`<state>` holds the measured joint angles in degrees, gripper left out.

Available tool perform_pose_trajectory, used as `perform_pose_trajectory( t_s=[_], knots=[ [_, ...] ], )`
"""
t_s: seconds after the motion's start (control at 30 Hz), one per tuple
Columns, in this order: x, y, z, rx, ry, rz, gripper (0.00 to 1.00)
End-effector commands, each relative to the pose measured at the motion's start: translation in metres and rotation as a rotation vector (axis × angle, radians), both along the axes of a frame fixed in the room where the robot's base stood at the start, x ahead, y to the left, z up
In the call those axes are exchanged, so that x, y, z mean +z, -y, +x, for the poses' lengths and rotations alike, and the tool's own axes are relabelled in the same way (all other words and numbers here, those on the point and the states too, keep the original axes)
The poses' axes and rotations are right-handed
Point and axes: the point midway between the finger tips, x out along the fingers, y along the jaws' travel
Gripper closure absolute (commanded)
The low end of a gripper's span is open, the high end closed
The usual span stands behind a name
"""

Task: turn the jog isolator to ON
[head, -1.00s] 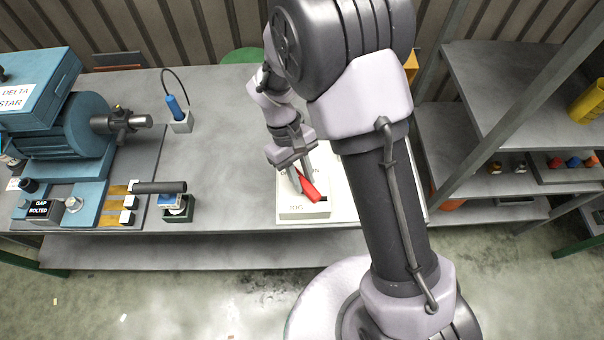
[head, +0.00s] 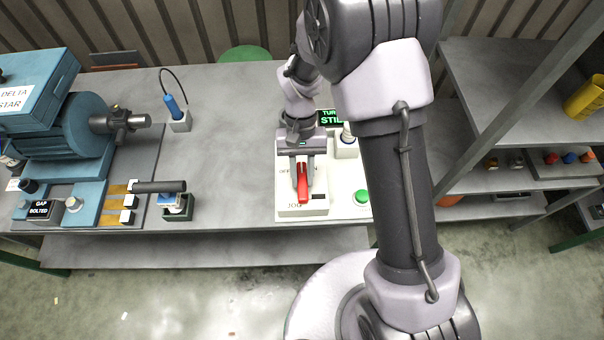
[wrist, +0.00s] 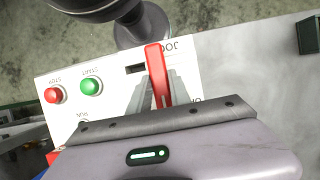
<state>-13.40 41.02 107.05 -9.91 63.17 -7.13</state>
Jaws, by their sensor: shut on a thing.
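The jog isolator (head: 290,210) is a pale box lettered JOG on the bench, with a red handle (head: 302,194). The handle points straight toward the bench's front edge. My gripper (head: 303,182) is over the box with its fingers on both sides of the handle, shut on it. In the wrist view the red handle (wrist: 154,62) stands between the two grey fingers, its outer end past the fingertips. A small dark window (wrist: 135,69) lies beside the handle. The position lettering is partly hidden by my gripper, so I cannot read ON.
A green START button (wrist: 91,86) and a red STOP button (wrist: 54,95) sit on the same panel. A green-lit display (head: 331,118) stands behind. A blue motor (head: 65,135) is at the left.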

Motion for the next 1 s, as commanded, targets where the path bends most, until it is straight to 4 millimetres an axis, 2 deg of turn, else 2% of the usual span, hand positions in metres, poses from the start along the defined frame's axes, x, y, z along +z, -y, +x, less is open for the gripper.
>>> perform_pose_trajectory(
  t_s=[0.5, 0.53, 0.63, 0.9, 1.0],
  knots=[
    [0.0001, 0.0001, 0.0003, -0.018, 0.0, 0.0, 1.0],
    [0.0001, 0.0001, 0.0002, -0.017, 0.0, 0.0, 0.72],
    [0.0001, 0.0001, 0.0002, -0.017, 0.0, 0.0, 0.55],
    [0.0002, 0.0002, 0.0002, -0.016, 0.0, 0.0, 0.55],
    [0.0065, 0.0001, 0.0027, -0.017, 0.001, 0.001, 0.55]
  ],
)
